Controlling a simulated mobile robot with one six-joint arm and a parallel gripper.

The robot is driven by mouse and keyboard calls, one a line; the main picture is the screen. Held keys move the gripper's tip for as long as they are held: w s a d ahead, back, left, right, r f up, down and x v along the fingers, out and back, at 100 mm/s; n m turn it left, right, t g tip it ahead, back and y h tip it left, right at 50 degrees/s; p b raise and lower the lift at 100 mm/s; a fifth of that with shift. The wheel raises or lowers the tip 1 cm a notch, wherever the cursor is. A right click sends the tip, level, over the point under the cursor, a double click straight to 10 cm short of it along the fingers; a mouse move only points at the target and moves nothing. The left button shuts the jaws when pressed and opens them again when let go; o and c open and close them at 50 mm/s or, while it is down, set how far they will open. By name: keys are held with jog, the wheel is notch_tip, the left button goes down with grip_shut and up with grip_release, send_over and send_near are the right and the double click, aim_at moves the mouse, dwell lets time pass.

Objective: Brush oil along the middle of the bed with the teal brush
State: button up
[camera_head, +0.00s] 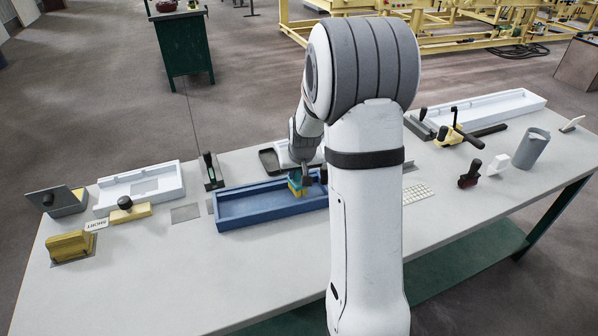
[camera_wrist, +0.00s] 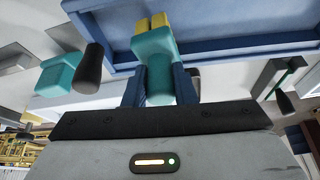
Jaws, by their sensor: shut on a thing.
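The blue bed (camera_head: 240,207) is a long shallow tray in the middle of the table. My gripper (camera_wrist: 160,88) is shut on the teal brush (camera_wrist: 154,52), with one dark finger on each side of it. The yellow bristles (camera_wrist: 151,22) point away from the gripper and lie over the bed in the wrist view. In the head view the brush (camera_head: 296,185) is at the right part of the bed, near its far side. Whether the bristles touch the bed floor cannot be told. My arm hides the bed's right end.
A white tray (camera_head: 165,183) and a yellow block with a black knob (camera_head: 130,213) stand left of the bed. A dark tray (camera_head: 268,161) lies behind it. A grey cup (camera_head: 531,149) and several tools stand at the right. The table's front strip is clear.

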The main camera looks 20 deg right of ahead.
jog(key=shift+f+b, duration=0.7)
jog(key=shift+f, duration=0.15)
